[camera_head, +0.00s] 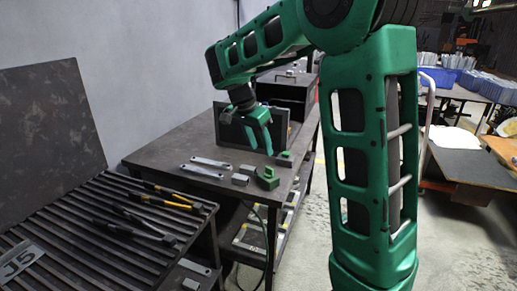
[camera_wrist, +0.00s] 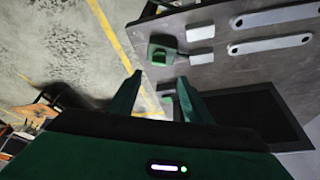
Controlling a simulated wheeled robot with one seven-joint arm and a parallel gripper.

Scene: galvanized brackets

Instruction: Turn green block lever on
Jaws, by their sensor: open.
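The green block (camera_head: 267,180) sits near the right front edge of the dark table, beside small grey blocks. I cannot tell the lever's exact setting. My gripper (camera_head: 260,140) is above the table, behind the green block and apart from it. Its two green fingers are open and empty; they also show in the wrist view (camera_wrist: 157,97), below the green block in that picture.
Flat grey brackets (camera_head: 203,167) lie left of the green block. A dark upright panel (camera_head: 231,130) stands behind my gripper. A small greenish-grey block (camera_head: 285,158) lies at the table's right edge. A slatted bench (camera_head: 90,235) with black-and-yellow tools is front left.

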